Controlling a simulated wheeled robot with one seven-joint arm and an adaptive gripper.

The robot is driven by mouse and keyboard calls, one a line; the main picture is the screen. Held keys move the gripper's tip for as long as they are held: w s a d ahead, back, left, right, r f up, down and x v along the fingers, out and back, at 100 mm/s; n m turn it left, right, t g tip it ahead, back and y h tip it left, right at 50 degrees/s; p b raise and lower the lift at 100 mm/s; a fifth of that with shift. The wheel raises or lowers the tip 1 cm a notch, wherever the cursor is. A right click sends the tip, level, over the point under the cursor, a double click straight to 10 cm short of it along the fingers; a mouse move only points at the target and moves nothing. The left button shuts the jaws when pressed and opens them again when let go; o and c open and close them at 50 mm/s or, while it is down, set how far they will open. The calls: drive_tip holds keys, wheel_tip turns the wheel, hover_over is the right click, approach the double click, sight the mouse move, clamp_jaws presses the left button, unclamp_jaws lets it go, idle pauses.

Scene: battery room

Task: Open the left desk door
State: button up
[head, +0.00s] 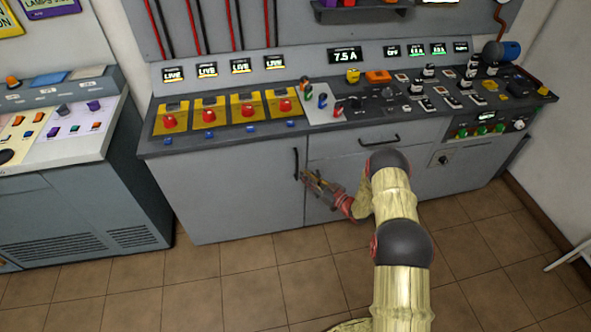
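The left desk door (222,192) is a grey panel on the front of the control desk, and it looks closed. Its black vertical handle (296,163) is near its right edge. My gripper (306,177) is at the lower end of this handle, reaching in from the right. At this size I cannot tell whether its fingers touch the handle, or whether they are open or shut.
The desk top (225,141) bears yellow switch boxes with red knobs and several other controls. A drawer with a black handle (380,140) is right of the door. Another console (60,190) stands at left. The tiled floor (215,285) before the door is clear.

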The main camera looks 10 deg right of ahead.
sight(297, 179)
drive_tip(key=shift+b+x, duration=0.8)
drive_tip(key=shift+x, duration=2.35)
drive_tip(key=shift+c, duration=1.1)
clamp_jaws()
drive_tip(key=shift+s, duration=0.1)
